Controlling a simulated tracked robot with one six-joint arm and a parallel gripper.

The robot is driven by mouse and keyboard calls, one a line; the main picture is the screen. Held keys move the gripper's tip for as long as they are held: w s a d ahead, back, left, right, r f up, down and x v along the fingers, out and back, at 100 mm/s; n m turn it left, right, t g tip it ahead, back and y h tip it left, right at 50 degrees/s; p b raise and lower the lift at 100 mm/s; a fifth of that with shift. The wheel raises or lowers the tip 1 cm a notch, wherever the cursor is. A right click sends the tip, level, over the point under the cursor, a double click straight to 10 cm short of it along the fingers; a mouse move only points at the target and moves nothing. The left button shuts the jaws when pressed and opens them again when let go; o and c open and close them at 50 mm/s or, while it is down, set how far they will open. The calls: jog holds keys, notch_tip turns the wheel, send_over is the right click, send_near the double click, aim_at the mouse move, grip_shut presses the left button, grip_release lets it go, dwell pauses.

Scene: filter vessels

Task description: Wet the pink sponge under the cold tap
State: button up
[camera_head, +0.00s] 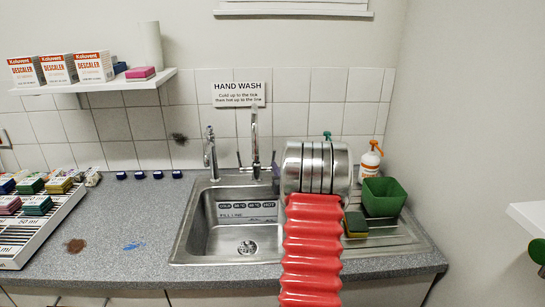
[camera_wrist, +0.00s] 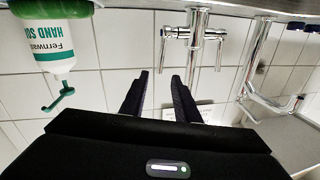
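A pink sponge (camera_head: 140,72) lies on the wall shelf at the upper left. Another pink sponge (camera_head: 9,204) sits in the slatted rack at the left edge. The left tap (camera_head: 211,152) at the sink has a small blue mark on top; I take it as the cold one. A taller tap (camera_head: 254,145) stands to its right. Both taps show upside down in the wrist view. In the head view my arm hides the gripper.
The steel sink (camera_head: 208,243) has a drain and fill-line labels. A green tub (camera_head: 383,197), a green-and-yellow sponge (camera_head: 356,222) and an orange-topped bottle (camera_head: 370,163) stand at its right.

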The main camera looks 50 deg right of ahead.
aim_at(274, 154)
jog(key=x, duration=1)
jog(key=shift+w+d, duration=0.3)
jog(key=shift+c, duration=0.4)
grip_shut()
